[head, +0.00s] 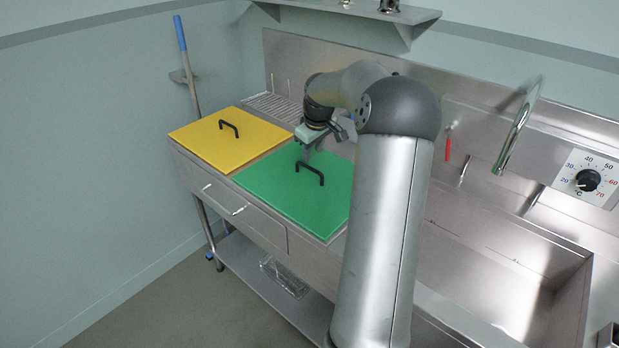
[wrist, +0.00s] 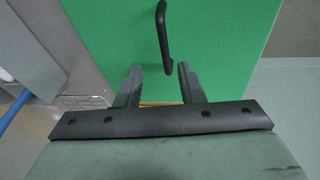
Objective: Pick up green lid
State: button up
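The green lid (head: 298,195) lies flat on the steel counter, to the right of the yellow lid. Its black handle (head: 310,173) stands up near its middle. My gripper (head: 309,150) is above the far part of the green lid, close to the handle. In the wrist view the two fingers (wrist: 158,85) are apart with nothing between them. The handle (wrist: 164,35) is ahead of the fingertips there, and the green lid (wrist: 215,40) fills the view behind it. I cannot tell the exact height of the fingers above the lid.
A yellow lid (head: 228,138) with a black handle lies beside the green one. My arm rises to the right of the green lid. A steel sink (head: 500,265) with a tap (head: 518,130) and dial (head: 588,180) is at the right. A shelf (head: 350,10) hangs above.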

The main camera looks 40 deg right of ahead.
aim_at(309, 168)
jog(key=x, duration=0.3)
jog(key=shift+a+p+x, duration=0.15)
jog(key=shift+p+x, duration=0.3)
jog(key=shift+x, duration=0.9)
jog(key=shift+a+p+x, duration=0.15)
jog(key=shift+p+x, duration=0.25)
jog(key=shift+x, duration=1)
grip_shut()
